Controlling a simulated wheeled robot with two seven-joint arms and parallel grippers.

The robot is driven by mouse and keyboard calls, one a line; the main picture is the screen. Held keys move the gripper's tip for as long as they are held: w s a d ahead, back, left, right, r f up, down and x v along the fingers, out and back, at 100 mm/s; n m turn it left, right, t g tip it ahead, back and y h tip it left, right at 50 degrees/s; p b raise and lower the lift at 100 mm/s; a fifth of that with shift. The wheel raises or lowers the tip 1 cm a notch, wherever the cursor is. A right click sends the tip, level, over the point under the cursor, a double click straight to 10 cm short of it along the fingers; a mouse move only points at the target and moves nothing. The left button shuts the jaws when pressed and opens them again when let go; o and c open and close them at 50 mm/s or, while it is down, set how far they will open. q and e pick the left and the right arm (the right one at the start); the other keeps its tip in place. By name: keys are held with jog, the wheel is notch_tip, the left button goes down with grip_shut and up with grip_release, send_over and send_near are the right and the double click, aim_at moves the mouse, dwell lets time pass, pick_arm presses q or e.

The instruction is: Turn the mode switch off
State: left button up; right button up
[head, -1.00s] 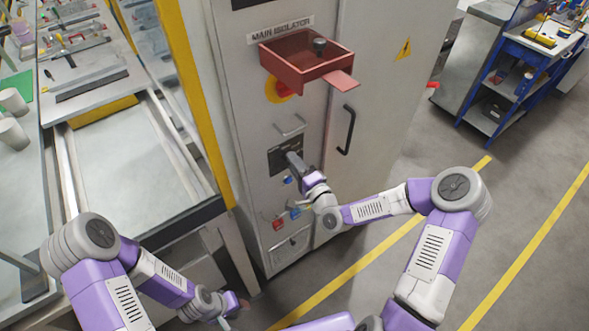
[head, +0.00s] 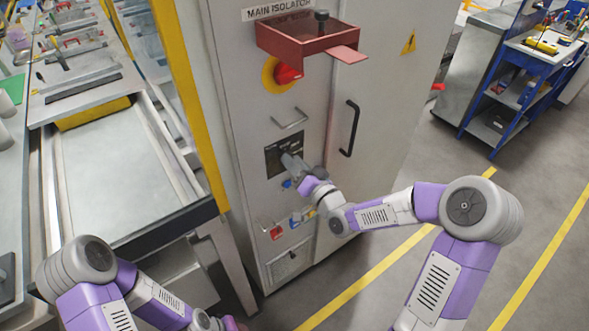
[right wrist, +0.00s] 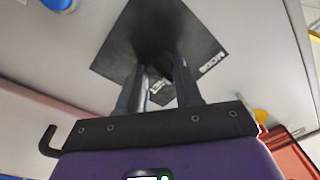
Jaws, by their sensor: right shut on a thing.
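The mode switch's black square plate (head: 274,165) is on the grey cabinet front, below a small metal handle. In the right wrist view the plate (right wrist: 205,45) carries a white MODE label. My right gripper (head: 288,160) is at the plate, its two fingers (right wrist: 159,80) pointing into it and closed on the dark switch knob. The knob is mostly hidden in shadow between the fingers, so its angle cannot be read. My left gripper (head: 230,324) is low at the bottom edge of the head view, partly cut off; its jaws cannot be made out.
A red open box guard (head: 310,42) juts out above, over a red and yellow isolator knob (head: 286,75). A black door handle (head: 350,128) is right of the plate. Small blue and red controls (head: 277,232) sit below.

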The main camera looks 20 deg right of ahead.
jog(key=shift+n+b, duration=0.35)
jog(key=shift+n, duration=0.15)
jog(key=o, duration=1)
jog(key=shift+o, duration=0.2)
jog(key=v, duration=0.7)
jog(key=shift+s+d+p, duration=0.15)
jog(key=shift+s+p, duration=0.1)
jog(key=shift+p, duration=0.05)
